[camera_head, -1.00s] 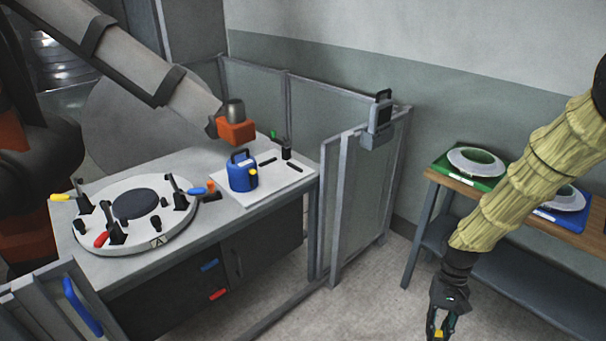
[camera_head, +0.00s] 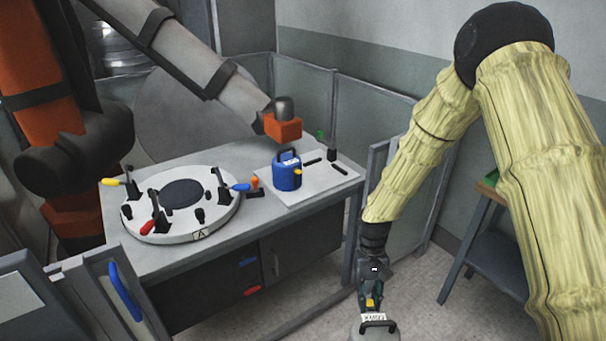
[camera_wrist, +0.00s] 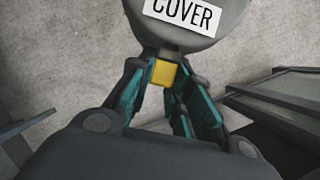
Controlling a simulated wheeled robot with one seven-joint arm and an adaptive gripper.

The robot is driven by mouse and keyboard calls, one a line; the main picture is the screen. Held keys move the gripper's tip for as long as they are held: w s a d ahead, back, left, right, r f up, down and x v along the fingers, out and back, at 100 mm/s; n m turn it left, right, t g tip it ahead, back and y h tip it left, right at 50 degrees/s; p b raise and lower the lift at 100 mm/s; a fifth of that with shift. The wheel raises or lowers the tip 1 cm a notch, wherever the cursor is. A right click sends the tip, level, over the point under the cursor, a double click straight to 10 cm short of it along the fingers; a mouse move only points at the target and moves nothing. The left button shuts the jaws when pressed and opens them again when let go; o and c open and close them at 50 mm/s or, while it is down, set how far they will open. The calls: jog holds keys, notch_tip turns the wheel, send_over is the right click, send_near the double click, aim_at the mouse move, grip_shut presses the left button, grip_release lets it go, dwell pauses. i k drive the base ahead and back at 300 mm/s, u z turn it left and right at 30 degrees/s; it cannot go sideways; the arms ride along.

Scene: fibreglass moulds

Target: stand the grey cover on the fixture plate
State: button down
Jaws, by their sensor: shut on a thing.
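The grey cover (camera_head: 372,332) shows at the bottom edge of the head view, partly cut off, with a dark handle and a white label. In the wrist view the cover (camera_wrist: 178,28) fills the top middle and its label reads "COVER". My gripper (camera_head: 371,303) is shut on the cover at its handle and holds it in front of the bench, above the floor. The fixture plate (camera_head: 218,222), round and white with a dark centre disc, lies on the bench to the left, marked "A". It carries several clamps with red, yellow and blue handles.
A blue can (camera_head: 287,174) stands on a white board right of the plate. An orange and grey robot arm (camera_head: 188,55) reaches over the bench. Fence panels (camera_head: 409,215) stand right of the bench; a gate with a blue handle (camera_head: 125,291) is at front left.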

aim_at(322, 173)
jog(key=u, duration=0.05)
jog(key=i, duration=1.4)
